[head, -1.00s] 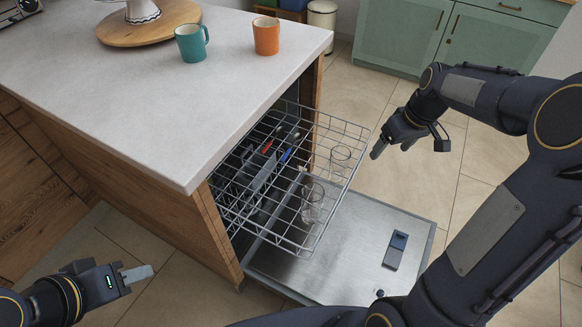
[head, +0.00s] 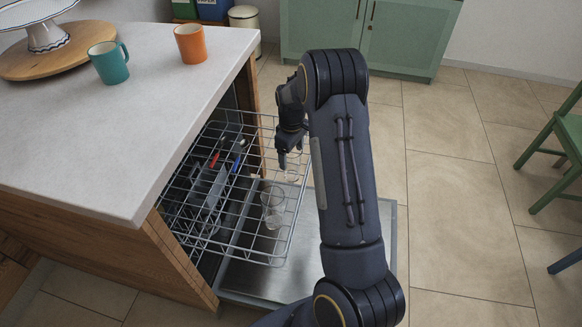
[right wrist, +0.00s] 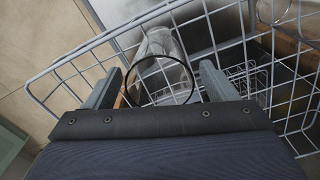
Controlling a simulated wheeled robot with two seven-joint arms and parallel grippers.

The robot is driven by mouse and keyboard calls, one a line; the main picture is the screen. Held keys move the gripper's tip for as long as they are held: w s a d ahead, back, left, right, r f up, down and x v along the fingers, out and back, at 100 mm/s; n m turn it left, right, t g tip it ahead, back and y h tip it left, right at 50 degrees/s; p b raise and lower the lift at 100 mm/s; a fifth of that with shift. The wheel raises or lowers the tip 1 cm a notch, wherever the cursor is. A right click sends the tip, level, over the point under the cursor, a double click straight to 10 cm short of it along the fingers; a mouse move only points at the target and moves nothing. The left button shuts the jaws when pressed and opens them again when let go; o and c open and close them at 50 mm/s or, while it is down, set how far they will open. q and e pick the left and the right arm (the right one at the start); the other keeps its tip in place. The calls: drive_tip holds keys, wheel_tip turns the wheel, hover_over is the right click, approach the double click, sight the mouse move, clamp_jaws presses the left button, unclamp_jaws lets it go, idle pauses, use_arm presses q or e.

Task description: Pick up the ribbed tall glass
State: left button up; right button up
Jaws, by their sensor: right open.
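My right gripper (head: 287,160) is open over the far end of the pulled-out dishwasher rack (head: 270,258). One clear glass (head: 291,174) is just below it, partly hidden by the gripper. In the right wrist view, a clear glass (right wrist: 160,45) with its round rim towards the camera lies between and beyond the two open fingers (right wrist: 160,72). Another clear glass (head: 273,207) stands nearer to me in the rack; part of a glass shows at the upper right of the wrist view (right wrist: 275,12). I cannot clearly tell which is ribbed. My left gripper is out of view.
The rack's wires surround the glasses, with a cutlery basket (head: 205,190) at its left. The open dishwasher door (head: 245,285) lies below. The counter (head: 130,150) with a teal mug (head: 109,64) and orange mug (head: 191,44) is at left. A green chair (head: 560,145) stands right.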

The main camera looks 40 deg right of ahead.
drive_tip(key=shift+f, duration=0.95)
drive_tip(key=c, duration=0.8)
drive_tip(key=shift+r, duration=0.1)
drive_tip(key=shift+c, duration=0.2)
drive_tip(key=shift+r, duration=0.4)
drive_tip(key=s+a+r+p, duration=0.1)
drive_tip(key=s+a+r, duration=0.6)
drive_tip(key=s+r, duration=0.5)
drive_tip(key=shift+r+p, duration=0.15)
drive_tip(key=shift+p, duration=0.15)
